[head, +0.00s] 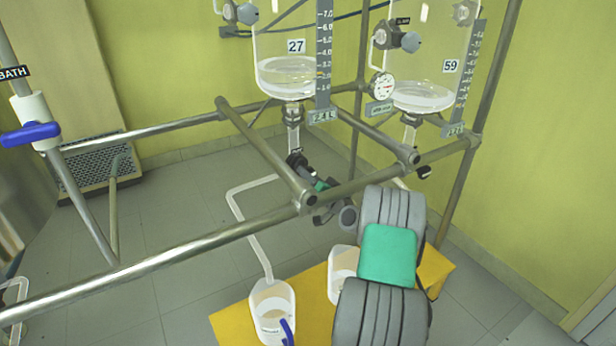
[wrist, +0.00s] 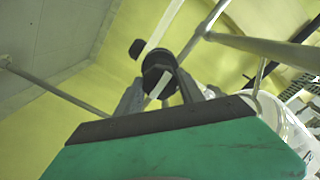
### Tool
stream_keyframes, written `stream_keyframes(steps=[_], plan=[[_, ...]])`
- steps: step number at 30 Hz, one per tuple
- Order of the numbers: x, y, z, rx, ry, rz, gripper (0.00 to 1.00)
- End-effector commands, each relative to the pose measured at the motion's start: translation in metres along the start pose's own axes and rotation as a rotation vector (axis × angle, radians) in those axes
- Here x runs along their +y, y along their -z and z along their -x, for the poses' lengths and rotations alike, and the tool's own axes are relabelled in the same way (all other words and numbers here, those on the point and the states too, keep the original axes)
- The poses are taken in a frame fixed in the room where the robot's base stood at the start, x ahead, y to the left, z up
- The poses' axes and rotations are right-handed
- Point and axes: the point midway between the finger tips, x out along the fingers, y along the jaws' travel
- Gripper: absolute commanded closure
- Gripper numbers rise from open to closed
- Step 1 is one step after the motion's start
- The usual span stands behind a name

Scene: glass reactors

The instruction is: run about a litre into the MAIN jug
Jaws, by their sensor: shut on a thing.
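The left glass vessel (head: 287,78), numbered 27, holds clear liquid low on its scale. Below it is a black outlet tap (head: 295,159). My gripper (head: 305,172) is shut on this tap's knob, and the wrist view shows the dark round knob (wrist: 158,75) between the fingers (wrist: 160,92). A pale tube (head: 236,205) runs from the outlet down to the left jug (head: 272,303), which has a blue handle. Its label is too small to read. A second jug (head: 342,262) is partly hidden by my arm. I cannot tell which is MAIN, nor whether liquid is running.
A second vessel (head: 425,95), numbered 59, hangs at the right with clear liquid low inside. Steel rails (head: 180,258) cross in front of the vessels. The jugs stand on a yellow surface (head: 232,322). A blue-handled BATH valve (head: 32,134) is at the left. The floor (head: 160,220) behind the rails is clear.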

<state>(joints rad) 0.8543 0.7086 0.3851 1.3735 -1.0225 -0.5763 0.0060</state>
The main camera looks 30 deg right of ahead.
Motion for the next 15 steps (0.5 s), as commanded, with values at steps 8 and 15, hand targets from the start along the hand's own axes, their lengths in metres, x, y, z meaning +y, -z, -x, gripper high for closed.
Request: stream_keyframes(steps=[8, 15], plan=[[-0.0020, 0.0010, -0.0012, 0.001, 0.004, 0.004, 0.54], [0.0002, 0.0019, 0.0001, 0.003, 0.000, 0.003, 0.34]])
